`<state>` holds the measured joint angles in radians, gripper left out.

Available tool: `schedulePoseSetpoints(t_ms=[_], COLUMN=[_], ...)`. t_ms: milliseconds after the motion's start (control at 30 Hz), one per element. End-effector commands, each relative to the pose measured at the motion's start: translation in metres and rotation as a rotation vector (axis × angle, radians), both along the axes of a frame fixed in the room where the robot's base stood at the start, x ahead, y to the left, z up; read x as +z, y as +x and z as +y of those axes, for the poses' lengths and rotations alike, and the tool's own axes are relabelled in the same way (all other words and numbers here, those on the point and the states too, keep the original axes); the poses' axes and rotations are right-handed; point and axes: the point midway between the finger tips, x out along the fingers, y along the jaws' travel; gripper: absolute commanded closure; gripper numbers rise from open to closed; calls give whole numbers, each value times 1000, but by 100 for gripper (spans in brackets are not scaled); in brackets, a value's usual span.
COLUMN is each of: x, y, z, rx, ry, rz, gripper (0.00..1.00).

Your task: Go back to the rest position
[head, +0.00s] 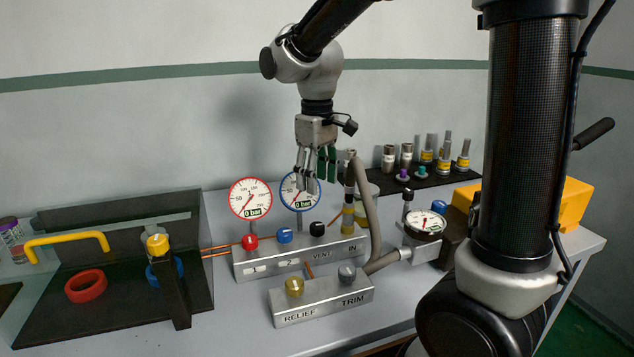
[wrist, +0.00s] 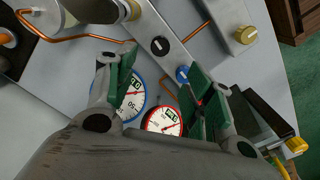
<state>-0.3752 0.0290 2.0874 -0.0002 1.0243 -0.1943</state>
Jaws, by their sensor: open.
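My gripper (head: 317,182) hangs from the arm with its fingers pointing down, above the bench in the head view. It is in front of the blue-rimmed gauge (head: 300,190) and partly covers it. In the wrist view my gripper (wrist: 165,95) has its two green-padded fingers well apart, with nothing held between them. Through the gap I see the blue-rimmed gauge (wrist: 131,100) and the red-rimmed gauge (wrist: 164,121).
A valve block (head: 290,262) with red, blue and black knobs stands below the gripper. A relief and trim block (head: 322,300) is in front. A grey hose (head: 366,205) rises close to the right of the fingers. Fittings stand on a dark mat (head: 448,179) behind.

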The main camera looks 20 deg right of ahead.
Motion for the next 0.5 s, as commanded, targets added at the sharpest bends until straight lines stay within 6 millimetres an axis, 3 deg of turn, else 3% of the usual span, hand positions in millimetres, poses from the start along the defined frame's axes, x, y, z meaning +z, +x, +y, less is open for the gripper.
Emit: schedulePoseSetpoints(t_ms=[300, 400, 500], x=[0, -14, -7], y=[1, -20, -49], z=[0, -8, -29], rx=[-26, -75, -144], ry=[2, -12, -2], rz=[-3, 28, 5], gripper=[47, 47, 47])
